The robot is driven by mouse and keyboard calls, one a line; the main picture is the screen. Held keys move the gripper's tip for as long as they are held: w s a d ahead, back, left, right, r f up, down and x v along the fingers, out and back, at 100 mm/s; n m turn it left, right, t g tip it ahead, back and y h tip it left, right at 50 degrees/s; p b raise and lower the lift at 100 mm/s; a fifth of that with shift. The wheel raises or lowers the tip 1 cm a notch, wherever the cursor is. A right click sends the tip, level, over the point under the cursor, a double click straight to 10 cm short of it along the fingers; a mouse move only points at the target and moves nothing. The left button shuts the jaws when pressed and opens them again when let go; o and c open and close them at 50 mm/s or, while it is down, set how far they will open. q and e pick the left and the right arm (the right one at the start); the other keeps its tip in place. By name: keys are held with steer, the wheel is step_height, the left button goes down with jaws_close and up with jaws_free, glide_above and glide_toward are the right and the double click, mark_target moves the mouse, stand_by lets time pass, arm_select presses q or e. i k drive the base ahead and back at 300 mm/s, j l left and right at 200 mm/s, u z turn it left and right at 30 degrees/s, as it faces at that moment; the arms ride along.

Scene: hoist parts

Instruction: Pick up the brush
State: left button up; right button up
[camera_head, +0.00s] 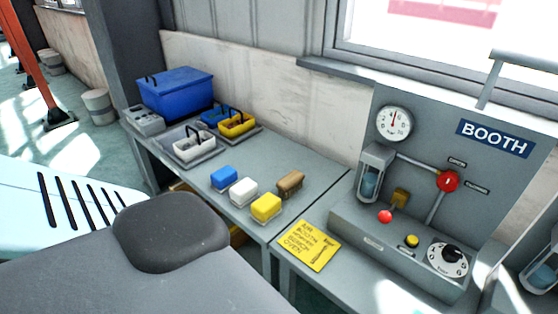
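A small brown block-shaped thing (290,184), which looks like the brush, lies on the grey workbench (318,178). It is near the bench's right part, just behind a yellow block (266,207). A white block (243,192) and a blue block (223,178) lie in a row to the left of the yellow one. The fine shape of the brown thing is too small to tell. Neither of my grippers is in view.
A blue box (177,94) stands at the bench's far left. Trays with a white caddy (194,147) and a yellow caddy (236,124) are beside it. The booth control panel (400,235) rises at right, with a yellow sign (310,245) before it.

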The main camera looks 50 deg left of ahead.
mark_target(291, 183)
steer(key=k+j, duration=0.1)
steer(key=j, duration=1.35)
